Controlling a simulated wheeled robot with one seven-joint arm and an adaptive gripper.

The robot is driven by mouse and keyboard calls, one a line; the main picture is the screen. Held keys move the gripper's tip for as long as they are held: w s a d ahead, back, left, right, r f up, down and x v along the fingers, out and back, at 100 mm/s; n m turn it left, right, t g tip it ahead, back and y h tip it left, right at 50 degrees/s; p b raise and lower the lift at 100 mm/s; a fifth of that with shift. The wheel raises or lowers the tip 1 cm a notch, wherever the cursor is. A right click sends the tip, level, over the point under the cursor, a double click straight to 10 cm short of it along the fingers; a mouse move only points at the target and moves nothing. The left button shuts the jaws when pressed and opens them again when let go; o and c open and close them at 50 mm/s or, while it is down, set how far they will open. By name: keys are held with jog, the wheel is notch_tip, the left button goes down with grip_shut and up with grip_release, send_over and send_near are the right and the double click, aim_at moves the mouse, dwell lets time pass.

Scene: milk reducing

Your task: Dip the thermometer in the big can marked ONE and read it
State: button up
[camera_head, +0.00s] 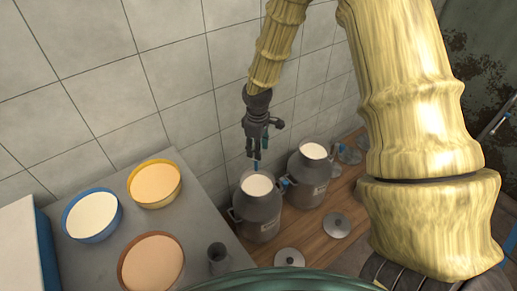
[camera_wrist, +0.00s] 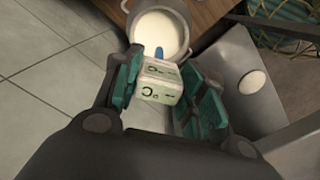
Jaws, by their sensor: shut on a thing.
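My gripper (camera_head: 257,150) points down above the mouth of the left big grey can (camera_head: 258,215), which holds white milk. In the wrist view its teal fingers (camera_wrist: 160,90) are shut on the thermometer (camera_wrist: 160,82), a pale box marked °C with a blue tip. The tip overlaps the milk of a can (camera_wrist: 160,32) in that view. In the head view the blue tip is at the can's far rim; I cannot tell if it touches the milk. A second big can (camera_head: 307,178) stands to the right. Both cans bear labels too small to read.
Blue (camera_head: 75,230), yellow (camera_head: 150,203) and orange (camera_head: 128,262) bowls and a small dark can (camera_head: 217,260) stand on the grey counter at left. Two lids (camera_head: 290,260) (camera_head: 335,225) lie on the wooden surface. Glassware (camera_head: 350,155) stands behind the right can, near the tiled wall.

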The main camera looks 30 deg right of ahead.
jog(key=shift+d+f, duration=0.1)
jog(key=shift+d, duration=0.1)
notch_tip(320, 180, down, 5)
jog(key=b, duration=0.4)
jog(key=shift+a+f+b, duration=0.1)
jog(key=shift+f+b, duration=0.05)
jog(key=shift+b, duration=0.15)
jog(key=shift+f+b, duration=1.5)
jog(key=shift+f, duration=2.5)
jog(key=shift+r, duration=0.1)
jog(key=shift+r+p, duration=4.1)
jog(key=shift+r, duration=0.85)
